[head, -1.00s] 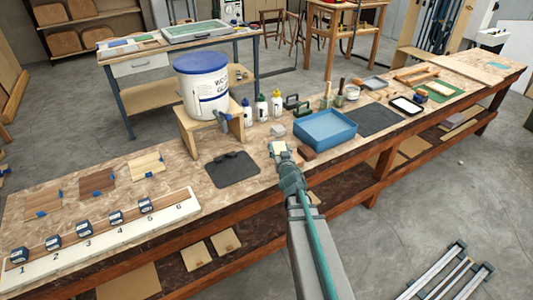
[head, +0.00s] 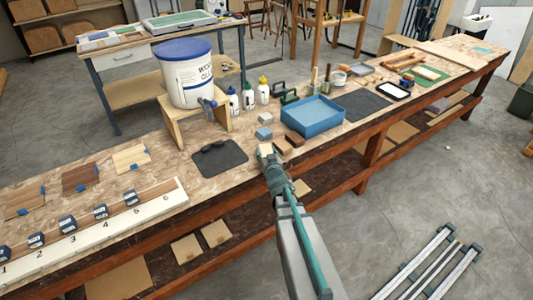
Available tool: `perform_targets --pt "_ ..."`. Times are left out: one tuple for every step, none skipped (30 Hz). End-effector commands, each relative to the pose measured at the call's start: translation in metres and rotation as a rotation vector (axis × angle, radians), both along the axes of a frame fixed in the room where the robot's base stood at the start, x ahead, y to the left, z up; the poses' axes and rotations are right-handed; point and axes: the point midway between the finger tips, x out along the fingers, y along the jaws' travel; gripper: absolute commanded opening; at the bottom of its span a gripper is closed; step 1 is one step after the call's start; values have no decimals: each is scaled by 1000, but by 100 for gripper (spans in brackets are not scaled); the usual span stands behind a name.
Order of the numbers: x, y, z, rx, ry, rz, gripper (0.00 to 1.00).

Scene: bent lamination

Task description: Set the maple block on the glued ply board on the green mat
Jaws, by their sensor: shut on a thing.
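My gripper (head: 267,157) is shut on a small pale block (head: 265,149), which looks like the maple block. It is at the front edge of the bench, in front of the small blocks and left of the blue tray. The exact gap below the block cannot be told. The green mat (head: 443,77) lies far off at the right part of the bench. A pale board (head: 426,72), which looks like the glued ply board, lies on it. Glue on it is too small to make out.
A dark mat (head: 362,104) and white-rimmed tray (head: 394,90) lie between there and the green mat. A glue bucket (head: 184,75) stands on a stool at left.

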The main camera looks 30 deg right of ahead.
Motion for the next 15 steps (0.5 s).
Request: perform_targets --pt "0 0 -1 0 0 0 15" --pt "0 0 -2 0 0 0 15" --pt "0 0 -3 0 0 0 15" --pt "0 0 -4 0 0 0 15" --pt "0 0 -4 0 0 0 53" --pt "0 0 -3 0 0 0 59" --pt "0 0 -3 0 0 0 64" --pt "0 0 -3 0 0 0 69" --pt "0 0 -3 0 0 0 76" --pt "0 0 -3 0 0 0 76" --pt "0 0 -3 0 0 0 76" --pt "0 0 -3 0 0 0 76" --pt "0 0 -3 0 0 0 76" --pt "0 0 -3 0 0 0 76" --pt "0 0 -3 0 0 0 76"
